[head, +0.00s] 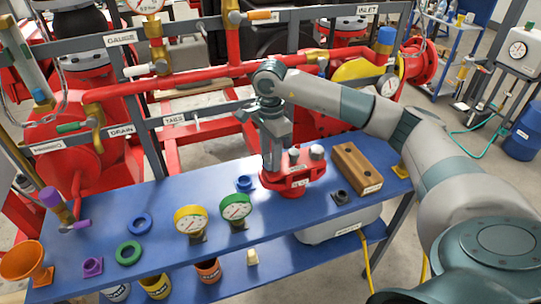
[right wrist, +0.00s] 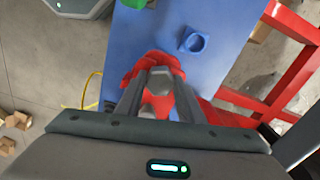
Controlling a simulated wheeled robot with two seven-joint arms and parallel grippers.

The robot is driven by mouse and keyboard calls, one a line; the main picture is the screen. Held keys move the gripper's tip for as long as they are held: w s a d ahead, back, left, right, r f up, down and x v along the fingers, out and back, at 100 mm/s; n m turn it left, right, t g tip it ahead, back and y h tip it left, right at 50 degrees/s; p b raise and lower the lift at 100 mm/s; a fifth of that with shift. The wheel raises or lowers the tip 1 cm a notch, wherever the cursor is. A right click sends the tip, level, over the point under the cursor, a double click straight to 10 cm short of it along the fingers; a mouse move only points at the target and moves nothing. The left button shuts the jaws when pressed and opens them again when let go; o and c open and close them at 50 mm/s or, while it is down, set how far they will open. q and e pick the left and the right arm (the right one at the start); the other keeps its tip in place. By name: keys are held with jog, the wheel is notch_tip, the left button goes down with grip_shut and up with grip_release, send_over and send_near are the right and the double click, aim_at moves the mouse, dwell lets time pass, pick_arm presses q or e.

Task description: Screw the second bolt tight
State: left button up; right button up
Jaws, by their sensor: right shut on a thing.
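The red flanged fitting (head: 288,182) stands on the blue bench with a label on its front. My right gripper (head: 274,162) points down over its left part. In the right wrist view my right gripper (right wrist: 160,78) has its two fingers on either side of a grey bolt head (right wrist: 160,84) and is shut on it. The head view mostly hides this bolt behind the fingers. Another grey bolt (head: 316,153) stands upright on the right of the fitting, apart from the gripper. How deep the held bolt sits cannot be seen. My left gripper is not in view.
A wooden block (head: 356,168) and a dark socket piece (head: 340,197) lie right of the fitting. A blue socket piece (head: 244,184) and two gauges (head: 235,207) stand to its left. Red pipes (head: 190,80) run behind the bench.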

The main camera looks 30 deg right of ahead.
jog(key=shift+c, duration=0.5)
jog(key=shift+m, duration=0.3)
jog(key=m, duration=0.2)
jog(key=shift+m, duration=0.3)
jog(key=m, duration=1.1)
jog(key=shift+m, duration=0.4)
jog(key=o, duration=1.2)
jog(key=shift+c, duration=0.2)
